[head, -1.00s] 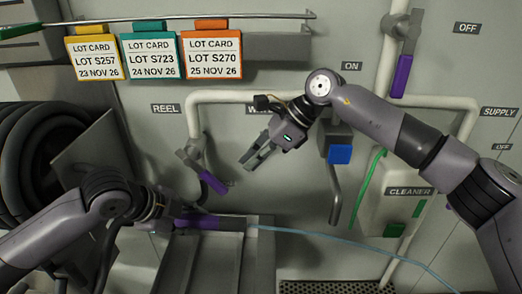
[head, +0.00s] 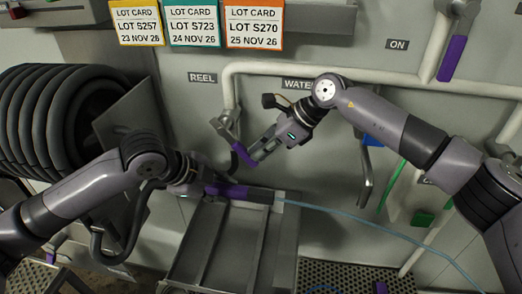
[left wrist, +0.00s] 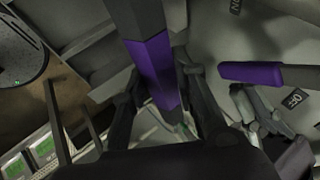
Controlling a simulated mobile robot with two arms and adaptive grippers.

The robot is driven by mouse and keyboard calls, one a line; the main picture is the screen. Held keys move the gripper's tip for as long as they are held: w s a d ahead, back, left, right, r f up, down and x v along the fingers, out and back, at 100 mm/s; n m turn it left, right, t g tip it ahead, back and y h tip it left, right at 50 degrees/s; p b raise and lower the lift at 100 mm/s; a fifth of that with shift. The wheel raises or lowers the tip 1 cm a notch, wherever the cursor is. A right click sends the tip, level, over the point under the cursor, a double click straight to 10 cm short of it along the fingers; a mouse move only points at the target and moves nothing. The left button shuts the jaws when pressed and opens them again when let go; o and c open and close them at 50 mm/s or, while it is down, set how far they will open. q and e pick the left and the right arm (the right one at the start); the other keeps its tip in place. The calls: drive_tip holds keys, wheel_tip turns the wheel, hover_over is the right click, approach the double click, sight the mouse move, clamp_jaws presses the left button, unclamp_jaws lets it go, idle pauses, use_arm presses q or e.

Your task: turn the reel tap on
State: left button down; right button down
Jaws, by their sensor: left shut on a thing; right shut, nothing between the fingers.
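The reel tap (head: 228,124) is on the wall pipe below the REEL sign. Its purple lever (head: 243,154) slants down to the right. My right gripper (head: 257,158) is shut and empty, with its fingertips close beside the lever's lower end; I cannot tell whether they touch. My left gripper (head: 203,188) is shut on a purple-bodied tool (head: 230,191) above a grey tray. The left wrist view shows this purple tool (left wrist: 155,72) between the fingers. Another purple handle (left wrist: 250,73) lies to its right there.
A black coiled hose reel (head: 55,120) stands at left. The grey ribbed tray (head: 215,245) is below the left gripper. A thin pale blue line (head: 370,230) runs right from the tool. Another purple-handled valve (head: 453,58) is at upper right. Lot cards (head: 195,24) hang above.

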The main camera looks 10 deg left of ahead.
drive_tip(key=a+f+y, duration=0.4)
drive_tip(key=shift+a+f, duration=0.35)
drive_tip(key=shift+f, duration=0.05)
idle(0.5)
idle(0.4)
wheel_tip(320, 180, up, 10)
drive_tip(key=shift+w+r, duration=0.1)
idle(0.4)
